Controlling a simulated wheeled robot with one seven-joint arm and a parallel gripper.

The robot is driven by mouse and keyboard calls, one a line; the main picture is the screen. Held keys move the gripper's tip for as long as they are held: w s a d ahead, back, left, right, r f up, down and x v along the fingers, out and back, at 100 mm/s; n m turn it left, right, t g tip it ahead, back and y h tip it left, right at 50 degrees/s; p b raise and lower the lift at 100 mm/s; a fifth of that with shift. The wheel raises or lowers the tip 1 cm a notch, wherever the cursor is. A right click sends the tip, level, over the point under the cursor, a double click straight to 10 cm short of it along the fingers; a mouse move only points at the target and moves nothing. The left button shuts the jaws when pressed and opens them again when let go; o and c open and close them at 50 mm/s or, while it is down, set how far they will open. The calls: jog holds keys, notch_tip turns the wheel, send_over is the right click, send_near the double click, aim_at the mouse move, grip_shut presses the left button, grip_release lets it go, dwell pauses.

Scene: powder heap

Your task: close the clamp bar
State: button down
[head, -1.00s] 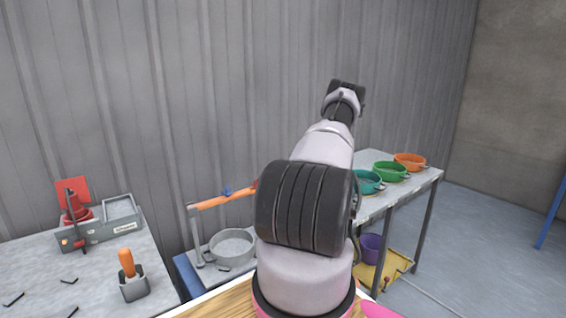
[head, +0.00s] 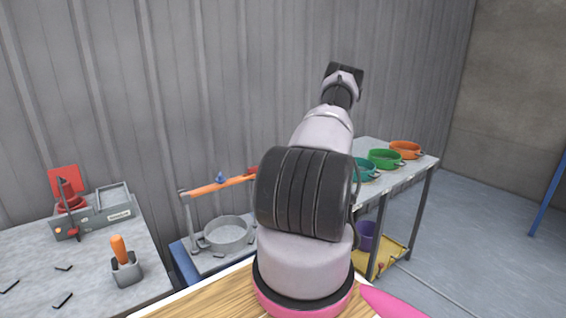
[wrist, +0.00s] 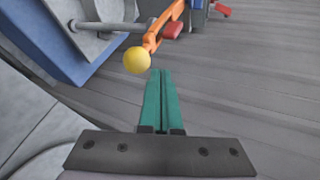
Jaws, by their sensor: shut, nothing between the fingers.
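The clamp bar (head: 212,187) is orange with a blue piece on top. In the head view it spans above a grey round pan (head: 228,233), from a grey post (head: 190,215) at its left, rising slightly to the right. My arm hides its right end. In the wrist view the bar's orange end (wrist: 168,18) lies at the top, with a yellow ball (wrist: 137,60) at or beside it. My gripper (wrist: 160,75) has green fingers pressed together and empty. Their tips are just below and right of the ball, apparently apart from it. The fingers are hidden in the head view.
A grey table (head: 30,255) at left holds a grey device (head: 95,215), an orange-handled tool (head: 120,250) and small dark pieces. A table (head: 400,177) at right carries teal, green and orange bowls. A corrugated wall stands behind; the floor at right is open.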

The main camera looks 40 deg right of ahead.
jog(key=v, duration=1)
jog(key=shift+d+r, duration=0.25)
jog(key=shift+w+r, duration=0.1)
jog(key=shift+w, duration=0.05)
jog(key=w+a+r+n+g+h, duration=0.1)
jog(key=w+a+r+g+h, duration=0.25)
jog(key=a+r, duration=1.5)
jog(key=s+a+r+h, duration=0.2)
jog(key=s+a+r, duration=0.25)
jog(key=a, duration=0.35)
jog(key=s+a+r+h, duration=0.2)
jog(key=s+a+r, duration=0.1)
jog(key=a+r, duration=0.4)
jog(key=s+a+t, duration=0.2)
jog(key=s+a, duration=0.2)
jog(key=s, duration=0.4)
jog(key=s+a+t+h, duration=0.1)
jog(key=s+a+t, duration=0.1)
jog(key=s+a, duration=0.3)
jog(key=s+a+t+h, duration=0.1)
jog(key=s+a, duration=0.4)
jog(key=s, duration=0.6)
jog(key=shift+s+a+r+t, duration=0.25)
jog(key=shift+s+r+t, duration=0.1)
jog(key=shift+t, duration=0.1)
jog(key=shift+h, duration=0.25)
